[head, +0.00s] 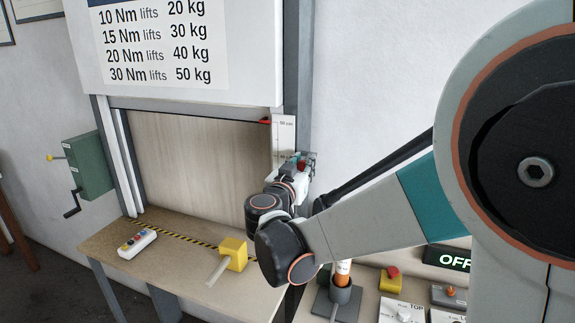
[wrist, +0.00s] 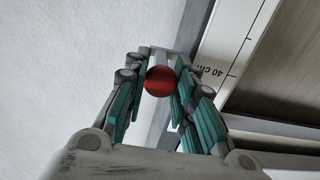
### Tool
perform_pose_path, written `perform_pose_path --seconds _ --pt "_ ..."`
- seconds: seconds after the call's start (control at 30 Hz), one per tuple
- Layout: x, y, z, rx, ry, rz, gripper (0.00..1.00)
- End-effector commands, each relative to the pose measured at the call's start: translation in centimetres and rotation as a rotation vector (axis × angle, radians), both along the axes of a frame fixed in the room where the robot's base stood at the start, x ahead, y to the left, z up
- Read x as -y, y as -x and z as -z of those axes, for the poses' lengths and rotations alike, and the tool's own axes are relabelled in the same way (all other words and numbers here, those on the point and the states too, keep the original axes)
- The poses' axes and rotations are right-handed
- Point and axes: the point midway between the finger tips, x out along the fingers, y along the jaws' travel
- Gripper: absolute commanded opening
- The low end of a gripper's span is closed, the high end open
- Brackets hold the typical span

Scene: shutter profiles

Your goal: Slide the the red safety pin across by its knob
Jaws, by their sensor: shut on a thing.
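The red round knob (wrist: 160,80) of the safety pin sits between the fingertips of my gripper (wrist: 160,72) in the wrist view. My gripper is shut on the knob. In the head view my gripper (head: 300,165) is at the right post of the shutter frame, just below the white height scale, and a bit of the red knob (head: 302,164) shows there. The shaft of the pin is hidden behind the fingers, so I cannot tell how far across it sits.
The shutter opening (head: 190,165) lies left of my gripper, with a white scale (head: 283,140) and red pointer (head: 265,121) beside it. A bench (head: 180,250) below holds a button box (head: 137,243) and a yellow block (head: 233,253). A green crank box (head: 91,165) hangs left.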

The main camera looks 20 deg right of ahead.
Motion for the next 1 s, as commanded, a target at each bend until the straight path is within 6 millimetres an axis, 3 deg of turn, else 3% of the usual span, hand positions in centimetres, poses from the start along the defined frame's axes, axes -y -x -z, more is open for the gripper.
perform_pose_path --seconds 0.13,0.17,0.23,0.67,1.0 --pt "0.2 0.1 0.1 -0.001 -0.001 0.004 0.00" --pt "0.2 0.2 0.1 -0.001 -0.001 0.005 0.31" --pt "0.2 0.2 0.1 -0.001 -0.001 0.005 0.45" --pt "0.0 0.1 -0.5 -0.001 -0.001 0.002 0.45" --pt "0.1 0.1 -5.7 -0.001 -0.001 0.003 0.45"
